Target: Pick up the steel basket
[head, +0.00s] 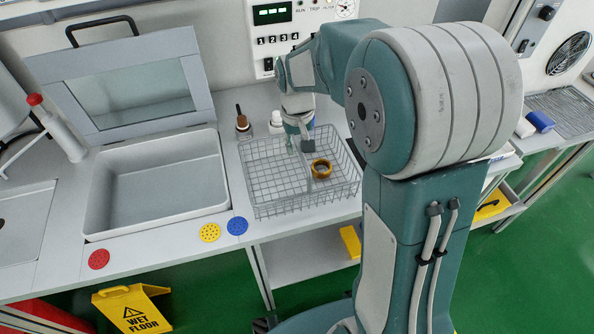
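The steel basket (285,208) is a shallow wire-mesh box on the light grey counter in the head view, right of the sink. A raised wire divider or handle seems to cross its middle. My gripper (299,146) points down over the basket's back part, near that middle wire. I cannot tell whether its fingers touch the wire or stand apart from it. The finger gap is too small to judge. An orange-yellow ring (321,169) lies in the basket's right half. The left half looks empty.
A deep sink (155,185) with a raised glass lid (135,90) is at left. A brown bottle (243,124) and a white bottle (276,122) stand behind the basket. Red (99,259), yellow (209,233) and blue (237,226) discs lie along the front edge.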

